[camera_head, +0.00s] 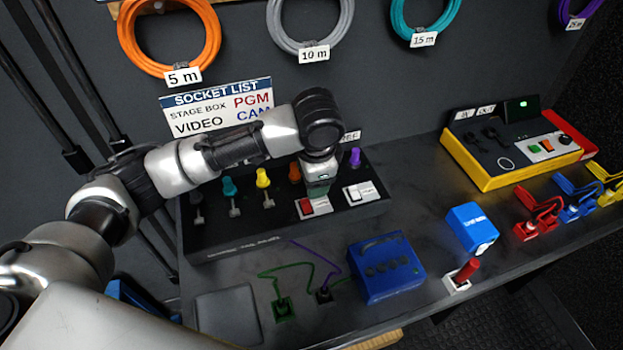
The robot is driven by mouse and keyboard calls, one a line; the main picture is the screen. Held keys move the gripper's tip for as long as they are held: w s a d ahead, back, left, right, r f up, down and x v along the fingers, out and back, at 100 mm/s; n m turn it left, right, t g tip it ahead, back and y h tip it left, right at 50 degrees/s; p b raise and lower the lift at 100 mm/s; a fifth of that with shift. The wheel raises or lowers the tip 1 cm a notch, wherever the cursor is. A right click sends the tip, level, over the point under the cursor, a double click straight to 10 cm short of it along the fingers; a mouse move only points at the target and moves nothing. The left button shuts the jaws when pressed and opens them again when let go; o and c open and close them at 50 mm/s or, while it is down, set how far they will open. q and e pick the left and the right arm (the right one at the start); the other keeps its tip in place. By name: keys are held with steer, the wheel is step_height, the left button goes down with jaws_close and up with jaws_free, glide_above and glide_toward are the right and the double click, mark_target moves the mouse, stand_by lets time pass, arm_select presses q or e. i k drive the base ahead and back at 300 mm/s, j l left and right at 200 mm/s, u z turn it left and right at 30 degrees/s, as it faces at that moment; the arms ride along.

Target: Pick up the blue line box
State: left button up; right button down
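A small bright blue box (472,228) with a white label stands on the dark counter right of centre; its lettering is too small to read surely. A larger dark blue box (386,268) with several dark knobs and a handle sits to its left. I cannot be certain from the lettering which is the line box. My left gripper (318,188) points down over the black switch panel, left of and behind both blue boxes, touching neither. Its fingers are mostly hidden under the wrist, so their opening is unclear. My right gripper is out of view.
A red-handled switch (465,272) stands just in front of the small box. The black panel (230,233) carries coloured levers. A yellow-edged console (510,150) stands behind right, with coloured clamp-like items (540,218) in front. Thin green and purple cables lie on the counter.

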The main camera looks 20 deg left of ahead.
mark_target(469, 221)
steer(key=k, duration=1.5)
